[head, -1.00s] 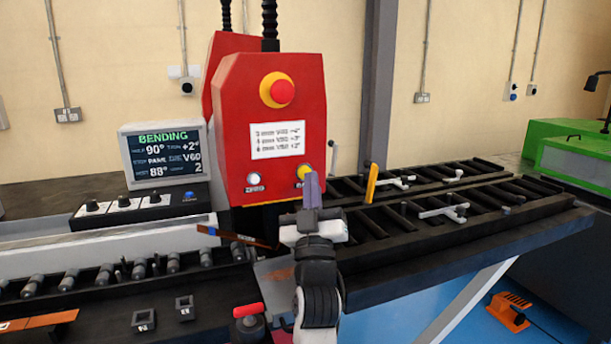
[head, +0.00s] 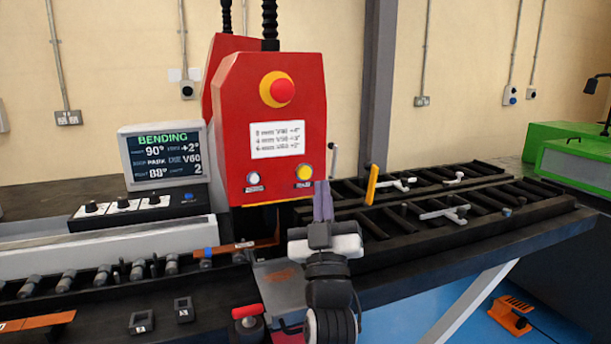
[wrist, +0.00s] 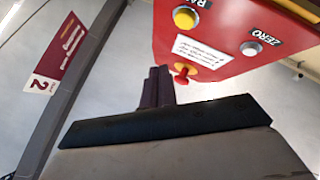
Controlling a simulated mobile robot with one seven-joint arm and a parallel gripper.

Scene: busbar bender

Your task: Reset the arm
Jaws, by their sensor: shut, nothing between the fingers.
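My gripper (head: 322,203) is in front of the red bender head (head: 268,120), its purple fingers shut together and empty, pointing up just below and right of the yellow button (head: 304,172). In the wrist view the shut fingers (wrist: 157,86) sit below the red box (wrist: 225,50). The white button (head: 253,178) is left of the yellow one. A copper strip with a blue band (head: 235,248) lies left of my gripper at the bender, its right end higher in the picture. The screen (head: 165,157) reads BENDING, 90°, +2°, PARK, V60, 88°.
A red emergency stop (head: 282,92) is on the bender head. Roller racks (head: 480,205) with a yellow lever (head: 371,184) and white clamps extend right. A red-topped knob (head: 248,312) stands in front left of my arm. Copper strips (head: 40,322) lie at lower left.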

